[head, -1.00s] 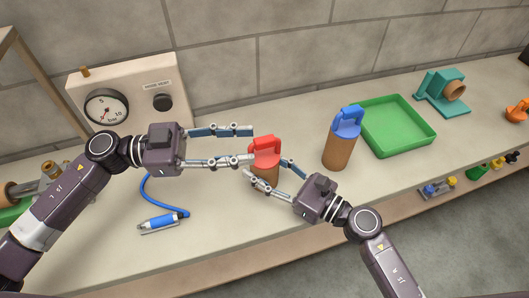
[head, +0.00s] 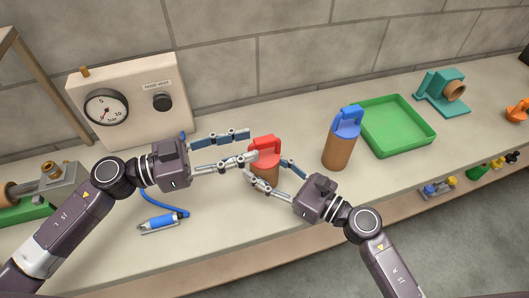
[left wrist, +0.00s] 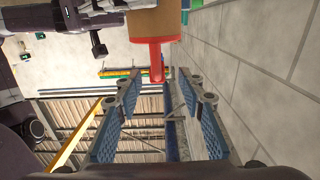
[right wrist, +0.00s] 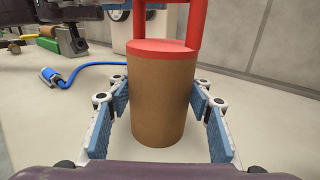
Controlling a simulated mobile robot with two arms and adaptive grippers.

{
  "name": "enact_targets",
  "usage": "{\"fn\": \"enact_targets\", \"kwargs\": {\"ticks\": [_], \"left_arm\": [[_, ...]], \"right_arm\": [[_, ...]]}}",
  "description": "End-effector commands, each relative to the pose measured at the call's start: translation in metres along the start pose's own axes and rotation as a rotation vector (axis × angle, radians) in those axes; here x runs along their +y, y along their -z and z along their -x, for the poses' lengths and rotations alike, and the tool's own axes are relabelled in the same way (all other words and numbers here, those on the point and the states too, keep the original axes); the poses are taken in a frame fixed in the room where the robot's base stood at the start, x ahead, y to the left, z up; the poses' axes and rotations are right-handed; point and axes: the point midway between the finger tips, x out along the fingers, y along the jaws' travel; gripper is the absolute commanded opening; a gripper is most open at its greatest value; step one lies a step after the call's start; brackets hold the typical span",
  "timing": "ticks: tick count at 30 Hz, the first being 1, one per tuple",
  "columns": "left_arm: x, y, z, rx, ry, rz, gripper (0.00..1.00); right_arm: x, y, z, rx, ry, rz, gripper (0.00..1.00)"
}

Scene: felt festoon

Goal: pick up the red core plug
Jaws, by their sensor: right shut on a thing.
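The red core plug (head: 264,146) is a brown cylinder with a red cap and red loop handle, upright near the middle of the bench. My right gripper (head: 266,170) is shut on its brown body. In the right wrist view the core plug (right wrist: 163,95) stands between the two finger pads. I cannot tell whether its base touches the bench. My left gripper (head: 251,145) is open and empty, its fingertips just left of the red handle. In the left wrist view the red handle (left wrist: 157,60) shows ahead, between the spread fingers.
A blue-handled core plug (head: 340,146) stands to the right, before a green tray (head: 398,150). A teal fixture (head: 435,92) is farther right. A gauge box (head: 130,105) stands at the back left. A blue tool (head: 160,221) with a hose lies in front of my left gripper.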

Motion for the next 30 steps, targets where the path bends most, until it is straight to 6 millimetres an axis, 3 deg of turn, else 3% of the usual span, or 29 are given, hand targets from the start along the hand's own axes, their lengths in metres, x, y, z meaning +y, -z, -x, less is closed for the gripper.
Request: {"fn": "enact_targets", "kwargs": {"ticks": [10, 20, 30], "left_arm": [[0.004, 0.002, -0.046, 0.003, -0.002, 0.000, 0.36], [0.004, 0.001, -0.052, 0.000, 0.000, 0.001, 0.36], [0.004, 0.001, -0.052, 0.000, -0.001, 0.001, 0.00]], "right_arm": [[0.000, 0.000, 0.000, 0.000, 0.000, 0.000, 0.21], [0.000, 0.000, 0.000, 0.000, 0.000, 0.000, 0.21], [0.000, 0.000, 0.000, 0.000, 0.000, 0.000, 0.21]]}}
